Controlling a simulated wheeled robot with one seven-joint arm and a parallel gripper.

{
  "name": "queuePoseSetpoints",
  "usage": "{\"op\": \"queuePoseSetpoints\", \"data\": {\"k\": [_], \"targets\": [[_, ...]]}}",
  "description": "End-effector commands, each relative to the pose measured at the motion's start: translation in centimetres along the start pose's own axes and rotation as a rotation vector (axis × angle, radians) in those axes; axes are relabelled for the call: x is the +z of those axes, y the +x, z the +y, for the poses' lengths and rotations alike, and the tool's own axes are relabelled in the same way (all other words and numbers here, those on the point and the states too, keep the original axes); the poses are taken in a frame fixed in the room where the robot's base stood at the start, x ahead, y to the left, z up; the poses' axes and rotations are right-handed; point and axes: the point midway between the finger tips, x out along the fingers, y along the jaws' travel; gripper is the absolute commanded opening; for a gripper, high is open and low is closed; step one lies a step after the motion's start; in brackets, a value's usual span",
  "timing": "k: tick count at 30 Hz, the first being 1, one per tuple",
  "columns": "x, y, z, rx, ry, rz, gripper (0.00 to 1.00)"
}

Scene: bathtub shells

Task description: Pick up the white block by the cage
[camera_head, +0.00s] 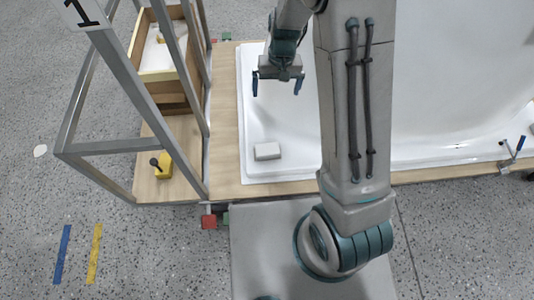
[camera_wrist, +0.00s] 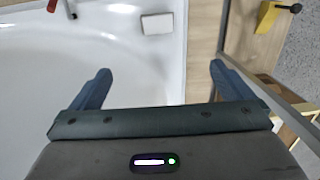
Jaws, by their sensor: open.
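The white block (camera_head: 267,151) lies on the white rim of the bathtub shell (camera_head: 290,171), near its front left corner. It also shows in the wrist view (camera_wrist: 157,24) at the top middle, beyond the fingers. The metal cage (camera_head: 128,147) stands just left of the block, on the wooden board. My gripper (camera_head: 276,88) is open and empty. It is above the tub's left side, farther back than the block and apart from it. In the wrist view my gripper (camera_wrist: 155,85) has its two blue fingers spread wide.
A wooden box (camera_head: 160,76) with white contents stands inside the cage. A yellow tool with a dark knob (camera_head: 162,165) sits on the board (camera_head: 225,120). A blue-handled clamp (camera_head: 516,150) is at the tub's right front edge. The tub rim around the block is clear.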

Motion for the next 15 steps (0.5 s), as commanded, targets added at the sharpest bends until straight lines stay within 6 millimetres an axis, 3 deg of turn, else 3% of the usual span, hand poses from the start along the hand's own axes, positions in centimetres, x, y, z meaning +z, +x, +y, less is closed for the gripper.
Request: {"op": "queuePoseSetpoints", "data": {"k": [1,6,10,15], "targets": [[-0.8,4.5,-0.1,0.010,-0.004,-0.022,1.00],[-2.8,14.1,-0.2,0.041,-0.014,-0.067,1.00],[-3.5,19.9,-0.2,0.065,-0.021,-0.092,1.00],[-3.9,24.0,-0.1,0.084,-0.029,-0.108,1.00]]}}
